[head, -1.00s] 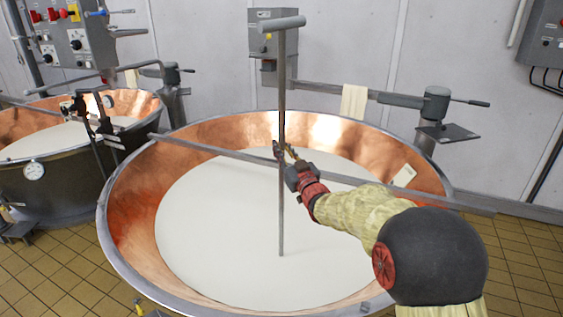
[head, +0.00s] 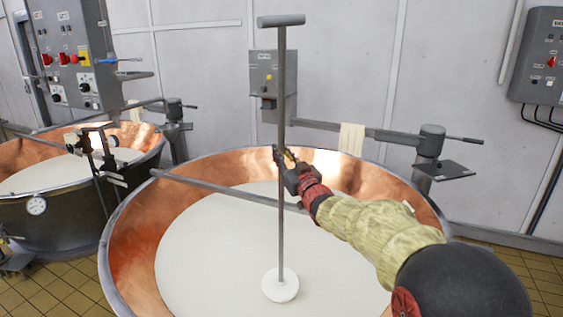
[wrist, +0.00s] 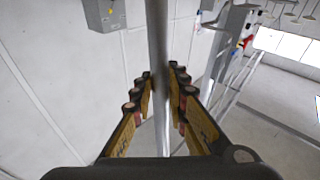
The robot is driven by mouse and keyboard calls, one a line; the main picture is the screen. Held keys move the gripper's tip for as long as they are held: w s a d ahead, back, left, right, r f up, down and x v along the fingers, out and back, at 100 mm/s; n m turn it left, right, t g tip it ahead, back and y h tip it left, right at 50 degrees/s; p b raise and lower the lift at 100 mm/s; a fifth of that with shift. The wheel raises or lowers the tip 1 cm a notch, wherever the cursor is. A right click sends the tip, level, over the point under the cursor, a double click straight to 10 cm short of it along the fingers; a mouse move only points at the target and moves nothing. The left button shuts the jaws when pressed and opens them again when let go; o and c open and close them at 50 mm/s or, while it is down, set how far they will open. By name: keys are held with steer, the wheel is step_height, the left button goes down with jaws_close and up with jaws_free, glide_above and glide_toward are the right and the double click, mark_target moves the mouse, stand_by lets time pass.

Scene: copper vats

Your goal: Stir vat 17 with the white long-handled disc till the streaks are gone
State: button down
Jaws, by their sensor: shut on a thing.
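The white long-handled disc (head: 281,285) shows at the milk surface in the vat; whether it touches the milk or hangs just above it I cannot tell. Its grey shaft (head: 281,90) stands upright, with a crossbar handle (head: 281,20) on top. My gripper (head: 284,158) is shut on the shaft, well above the disc; the wrist view shows the shaft between the fingers (wrist: 160,88). The large copper vat (head: 135,240) holds smooth white milk (head: 205,250) with no streaks that I can see. I cannot read a vat number. My arm hides the vat's right side.
A metal bar (head: 215,188) crosses the vat near the shaft. A swing arm (head: 345,130) with a cloth (head: 352,138) stands behind the rim. A second vat (head: 60,210) stands left, below a control panel (head: 75,50). Another wall box (head: 540,55) hangs right.

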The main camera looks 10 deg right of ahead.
step_height(320, 180, up, 27)
steer(key=p, duration=1.6)
